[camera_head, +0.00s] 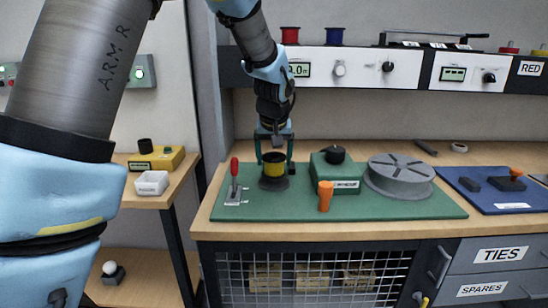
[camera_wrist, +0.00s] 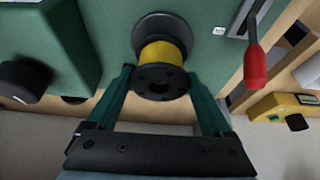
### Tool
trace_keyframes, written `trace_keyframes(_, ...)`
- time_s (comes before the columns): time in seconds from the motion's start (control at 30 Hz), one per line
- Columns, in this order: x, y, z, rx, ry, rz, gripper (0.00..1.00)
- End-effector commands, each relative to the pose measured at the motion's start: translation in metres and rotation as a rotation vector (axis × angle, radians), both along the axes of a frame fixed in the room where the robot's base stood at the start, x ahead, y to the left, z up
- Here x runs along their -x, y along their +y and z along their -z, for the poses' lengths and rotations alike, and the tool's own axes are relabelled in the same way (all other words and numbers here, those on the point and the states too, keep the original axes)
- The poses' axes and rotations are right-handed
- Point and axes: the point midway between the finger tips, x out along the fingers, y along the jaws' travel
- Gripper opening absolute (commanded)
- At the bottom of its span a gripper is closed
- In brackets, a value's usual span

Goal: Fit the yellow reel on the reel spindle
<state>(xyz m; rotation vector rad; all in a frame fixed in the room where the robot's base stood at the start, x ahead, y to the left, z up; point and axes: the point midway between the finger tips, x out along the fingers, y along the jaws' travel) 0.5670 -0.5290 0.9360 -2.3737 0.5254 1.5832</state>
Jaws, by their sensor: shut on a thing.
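The yellow reel (camera_head: 273,169) has a yellow band and black end discs, and it stands upright above the left part of the green mat. My gripper (camera_head: 274,162) points down from above, its two green fingers on either side of the reel, shut on it. In the wrist view the yellow reel (camera_wrist: 165,53) shows with its near black disc, with holes in it, between the fingertips (camera_wrist: 163,74). A wider dark round base (camera_head: 273,184) sits directly below the reel. The spindle's post is hidden, and I cannot tell whether the reel sits fully down.
A red-handled lever (camera_head: 234,175) stands close left of the reel. To the right are a green box with a black knob (camera_head: 334,155), an orange handle (camera_head: 325,195) and a grey slotted turntable (camera_head: 400,172). The green mat's (camera_head: 430,207) front right is clear.

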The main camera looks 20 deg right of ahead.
Motion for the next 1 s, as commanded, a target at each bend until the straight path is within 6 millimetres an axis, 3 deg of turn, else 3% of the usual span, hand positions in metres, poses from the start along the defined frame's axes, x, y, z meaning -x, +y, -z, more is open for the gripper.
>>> trace_keyframes(1.0, 0.000, 0.000, 0.021, 0.000, -0.001, 0.000, 0.00)
